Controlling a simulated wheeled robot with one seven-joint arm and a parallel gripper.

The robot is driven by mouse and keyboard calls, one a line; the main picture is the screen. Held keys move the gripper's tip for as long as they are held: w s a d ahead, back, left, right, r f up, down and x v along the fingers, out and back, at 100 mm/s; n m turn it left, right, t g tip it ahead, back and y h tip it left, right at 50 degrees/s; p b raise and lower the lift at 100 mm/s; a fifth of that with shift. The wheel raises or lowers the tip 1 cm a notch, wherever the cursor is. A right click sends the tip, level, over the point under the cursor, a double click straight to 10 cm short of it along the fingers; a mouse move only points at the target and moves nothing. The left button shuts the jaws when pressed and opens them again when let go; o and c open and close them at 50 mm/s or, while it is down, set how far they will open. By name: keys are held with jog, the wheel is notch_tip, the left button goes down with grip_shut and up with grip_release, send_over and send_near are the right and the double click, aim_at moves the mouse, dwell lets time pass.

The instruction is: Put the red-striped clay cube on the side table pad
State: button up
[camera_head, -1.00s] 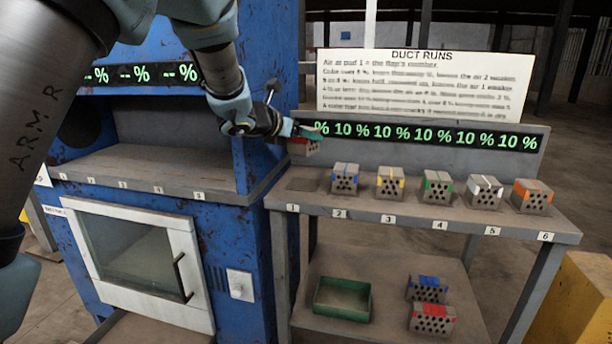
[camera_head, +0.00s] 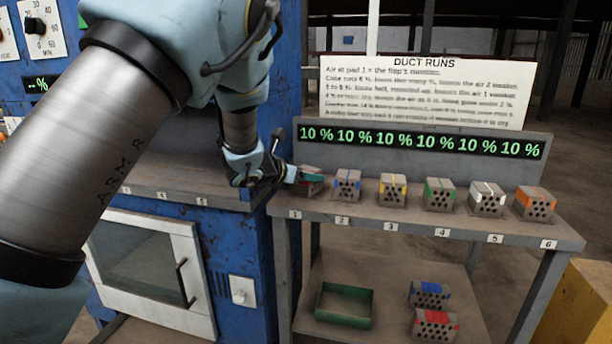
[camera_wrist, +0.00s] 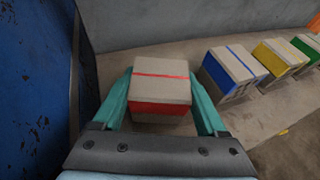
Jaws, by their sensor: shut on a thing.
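A grey clay cube (camera_wrist: 162,82) with a red stripe sits between the teal fingers of my gripper (camera_wrist: 160,100) in the wrist view. In the head view my gripper (camera_head: 302,177) is shut on this cube (camera_head: 313,187) at position 1, the left end of the side table (camera_head: 370,222). The cube is at or just above the table; I cannot tell if it touches. The pad under it is hidden. A second red-striped cube (camera_head: 436,325) lies on the lower shelf.
Blue (camera_head: 346,185), yellow (camera_head: 393,190), green (camera_head: 439,195), white (camera_head: 487,199) and orange (camera_head: 535,204) striped cubes stand to the right. A blue cabinet (camera_wrist: 30,90) is close on the left. A green tray (camera_head: 344,305) and a blue-striped cube (camera_head: 428,294) are below.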

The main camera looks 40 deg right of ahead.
jog(key=o, duration=1.3)
jog(key=shift+a+r, duration=0.1)
jog(key=b+v, duration=0.1)
jog(key=v, duration=1)
jog(key=shift+a+b, duration=0.35)
jog(key=shift+b, duration=0.05)
